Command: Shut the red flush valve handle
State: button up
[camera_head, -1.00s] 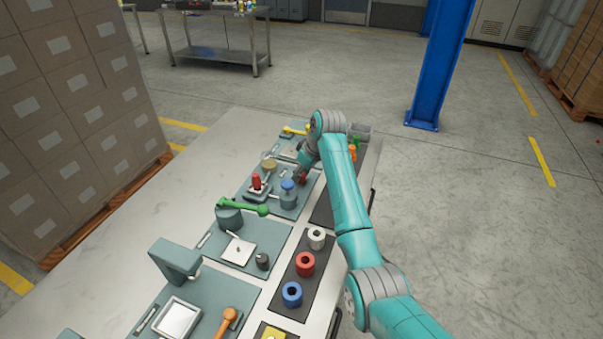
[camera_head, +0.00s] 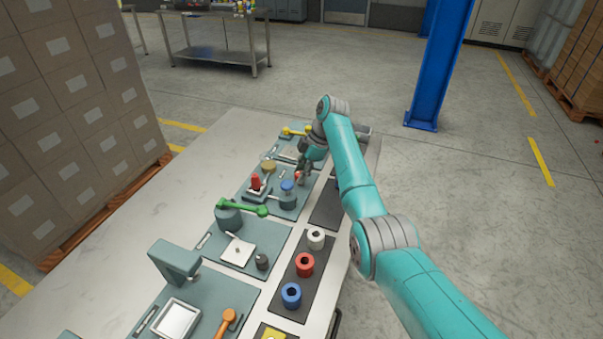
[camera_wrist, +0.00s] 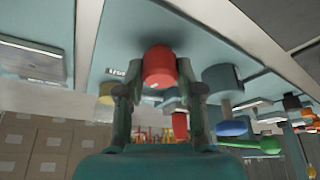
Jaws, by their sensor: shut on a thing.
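The red handle (camera_wrist: 158,66) is a rounded red end between the two fingertips of my gripper (camera_wrist: 158,82) in the wrist view. The fingers touch it on both sides, so my gripper is shut on it. In the head view my gripper (camera_head: 302,168) is low over the far teal station, with only a small red bit of the handle (camera_head: 297,176) showing under it. The fingers and wrist hide the rest of the handle and its valve body, so its exact angle cannot be told.
A blue knob (camera_head: 287,186) and an upright red knob (camera_head: 255,182) stand close to the left of my gripper. A green lever (camera_head: 243,207) is nearer, and a yellow lever (camera_head: 296,131) is behind. White, red and blue rings stand on a dark strip at right.

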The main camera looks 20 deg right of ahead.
jog(key=shift+n+g, duration=0.5)
jog(key=shift+n, duration=0.7)
jog(key=o, duration=1.1)
jog(key=shift+o, duration=0.2)
jog(key=shift+w, duration=0.1)
jog(key=v, duration=1.2)
